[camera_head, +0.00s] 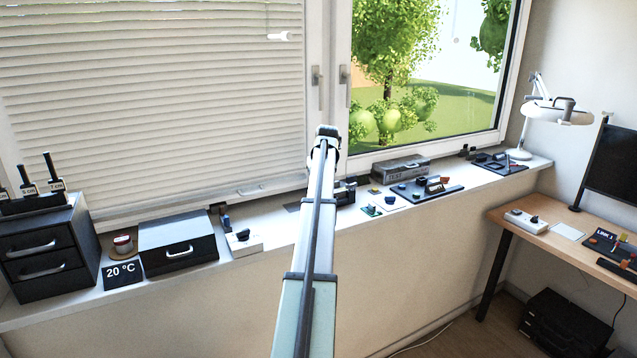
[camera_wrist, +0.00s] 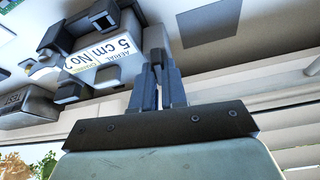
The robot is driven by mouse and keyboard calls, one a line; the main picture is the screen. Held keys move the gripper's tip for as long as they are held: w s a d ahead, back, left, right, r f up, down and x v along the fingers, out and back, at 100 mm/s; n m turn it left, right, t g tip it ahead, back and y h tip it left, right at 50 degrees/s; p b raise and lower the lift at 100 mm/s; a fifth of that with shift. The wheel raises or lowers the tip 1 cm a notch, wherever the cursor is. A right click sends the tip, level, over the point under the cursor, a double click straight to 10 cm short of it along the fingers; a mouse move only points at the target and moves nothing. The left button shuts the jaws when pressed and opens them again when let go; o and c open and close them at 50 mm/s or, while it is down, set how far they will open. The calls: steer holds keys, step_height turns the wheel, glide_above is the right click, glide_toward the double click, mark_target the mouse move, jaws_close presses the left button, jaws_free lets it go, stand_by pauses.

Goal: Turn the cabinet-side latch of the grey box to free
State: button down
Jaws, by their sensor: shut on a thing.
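The grey box (camera_wrist: 98,76) carries a label reading "AERIAL 5 cm No 2" and shows at the upper left of the wrist view, tilted. A dark grey latch (camera_wrist: 155,38) stands at its right side in that view. My gripper (camera_wrist: 159,70) is shut on this latch; the fingers hide its lower part, and its exact turn angle cannot be told. Another dark latch-like part (camera_wrist: 70,91) shows on the box's left side. In the head view my arm covers the gripper and most of the box; only a dark part (camera_head: 346,190) shows beside the arm.
A dark drawer cabinet (camera_head: 45,250) and a black case (camera_head: 178,243) stand left on the sill (camera_head: 275,228). A white switch block (camera_head: 243,243) is left of my arm. Boards and a grey test box (camera_head: 400,168) lie to the right. A window rises behind.

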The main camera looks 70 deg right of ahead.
steer(key=shift+s+n, duration=0.1)
steer(key=shift+n, duration=0.6)
steer(key=shift+y, duration=0.3)
steer(key=c, duration=1.2)
jaws_free()
steer(key=shift+o, duration=0.2)
steer(key=v, duration=1.3)
steer(key=shift+s+r, duration=0.3)
steer(key=shift+a, duration=0.1)
